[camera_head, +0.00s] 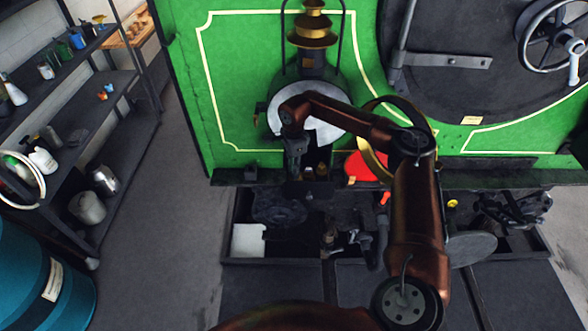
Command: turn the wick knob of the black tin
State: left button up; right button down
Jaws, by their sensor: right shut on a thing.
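My right gripper (295,174) points down in front of the green tram front, at the end of my copper-coloured arm. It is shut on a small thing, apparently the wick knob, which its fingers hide. A small black tin (318,156) stands just to the right of the fingers, partly covered by my arm and in shadow. Small brassy parts show low at its front. My left gripper is not in view.
A red disc (367,166) is right of the gripper. Shelves (95,95) and a blue drum (38,275) stand left. The floor (165,215) between is clear.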

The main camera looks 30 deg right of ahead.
jog(key=shift+m, duration=0.6)
jog(key=shift+m+b, duration=0.6)
jog(key=shift+m, duration=0.6)
jog(key=m+b, duration=0.1)
jog(key=m, duration=0.9)
jog(key=shift+m+b, duration=0.4)
jog(key=shift+m, duration=2.5)
jog(key=c, duration=1.8)
grip_release()
jog(key=shift+r, duration=0.1)
